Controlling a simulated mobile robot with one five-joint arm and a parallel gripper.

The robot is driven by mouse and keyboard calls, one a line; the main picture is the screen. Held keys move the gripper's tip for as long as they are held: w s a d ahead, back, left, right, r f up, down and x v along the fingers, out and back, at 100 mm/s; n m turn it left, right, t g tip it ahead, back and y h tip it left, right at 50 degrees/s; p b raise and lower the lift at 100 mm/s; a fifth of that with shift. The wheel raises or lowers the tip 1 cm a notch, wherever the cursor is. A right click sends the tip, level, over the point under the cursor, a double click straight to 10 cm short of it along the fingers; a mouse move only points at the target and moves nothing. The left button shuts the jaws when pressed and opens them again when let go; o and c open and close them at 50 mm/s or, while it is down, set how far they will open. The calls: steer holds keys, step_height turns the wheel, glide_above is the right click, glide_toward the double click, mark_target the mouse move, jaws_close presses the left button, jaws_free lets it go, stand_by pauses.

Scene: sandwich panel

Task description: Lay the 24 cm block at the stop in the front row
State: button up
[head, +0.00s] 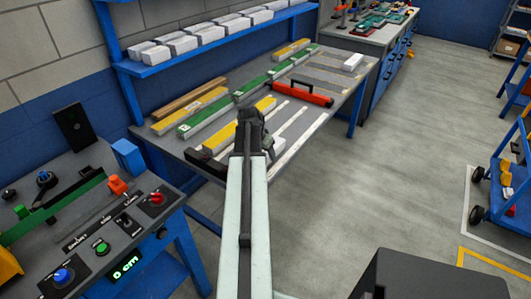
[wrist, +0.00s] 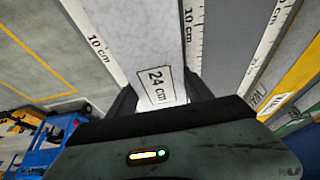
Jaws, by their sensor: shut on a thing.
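The 24 cm block (wrist: 140,40), pale grey with a "24 cm" label, lies between my fingers in the wrist view. My gripper (wrist: 158,98) is shut on its labelled end. White scale strips marked "10 cm" run along both sides of the block, on the left (wrist: 92,40) and right (wrist: 193,40). In the head view my gripper (head: 250,118) is over the front part of the workbench (head: 335,72), and my arm hides most of the block. A dark bar (head: 206,165) sits at the bench's near left end; I cannot tell whether the block touches it.
Behind the front row lie yellow-topped pieces (head: 222,127), a green strip (head: 205,117) and a brown strip (head: 188,99). A red tool with a black handle (head: 302,93) lies further along the bench. A control panel (head: 110,225) stands at the left.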

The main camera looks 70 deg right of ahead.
steer(key=shift+f, duration=0.25)
steer(key=o, duration=1.4)
steer(key=shift+r, duration=0.1)
steer(key=shift+o, duration=0.2)
steer(key=p+v, duration=0.6)
steer(key=v, duration=0.1)
steer(key=shift+r+p, duration=0.2)
steer(key=shift+p, duration=0.15)
steer(key=shift+a+r, duration=0.25)
steer(key=shift+f, duration=0.1)
